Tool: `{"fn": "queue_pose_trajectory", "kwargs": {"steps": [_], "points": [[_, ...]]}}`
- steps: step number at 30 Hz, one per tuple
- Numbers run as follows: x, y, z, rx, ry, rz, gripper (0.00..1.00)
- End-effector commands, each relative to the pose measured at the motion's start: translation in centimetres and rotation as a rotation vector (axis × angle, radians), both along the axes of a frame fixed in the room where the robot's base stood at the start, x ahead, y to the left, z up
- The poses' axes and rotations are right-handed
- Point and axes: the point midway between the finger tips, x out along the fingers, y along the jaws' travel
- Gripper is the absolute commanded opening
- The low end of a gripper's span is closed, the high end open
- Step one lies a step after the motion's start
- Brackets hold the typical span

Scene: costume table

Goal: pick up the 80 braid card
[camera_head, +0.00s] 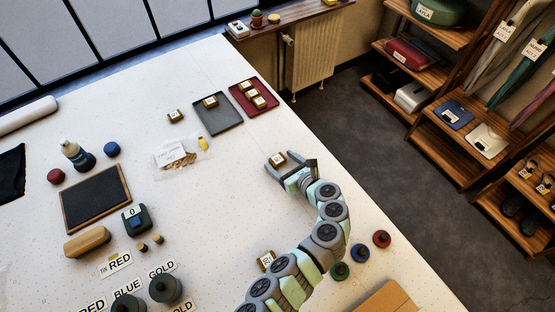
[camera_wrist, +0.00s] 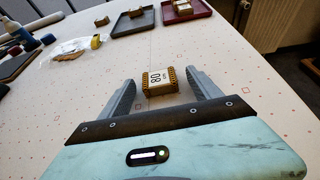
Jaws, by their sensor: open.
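The 80 braid card (camera_wrist: 160,82) lies on the white table between the two fingers of my gripper (camera_wrist: 161,92). Its label reads 80 and sits on a small brown braid-wrapped block. In the head view the card (camera_head: 277,159) shows at the fingertips of my gripper (camera_head: 293,165). The gripper is open, with a finger on each side of the card and gaps visible on both sides in the wrist view. The card rests on the table surface.
A grey tray (camera_head: 222,121) and a red tray (camera_head: 266,108) hold other braid cards at the far edge. A loose card (camera_head: 176,117) lies left of them. A clear bag (camera_head: 181,153) lies left of the gripper. Another card (camera_head: 266,260) and coloured spools (camera_head: 340,271) are near my arm.

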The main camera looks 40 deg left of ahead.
Motion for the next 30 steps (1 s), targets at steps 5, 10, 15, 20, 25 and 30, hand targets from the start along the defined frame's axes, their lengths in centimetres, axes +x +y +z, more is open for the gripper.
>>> {"fn": "queue_pose_trajectory", "kwargs": {"steps": [5, 10, 15, 20, 25, 30], "points": [[-0.03, 0.01, -0.04, 0.000, 0.001, 0.000, 0.73], [-0.06, 0.02, -0.04, 0.000, 0.001, 0.001, 0.59], [-0.07, 0.02, -0.04, 0.000, 0.001, 0.001, 0.45], [-0.07, 0.02, -0.03, 0.000, 0.001, 0.001, 0.32], [-0.07, 0.02, -0.04, 0.000, 0.001, 0.001, 0.18], [-0.08, 0.03, -0.03, 0.000, 0.002, 0.001, 0.08]]}}
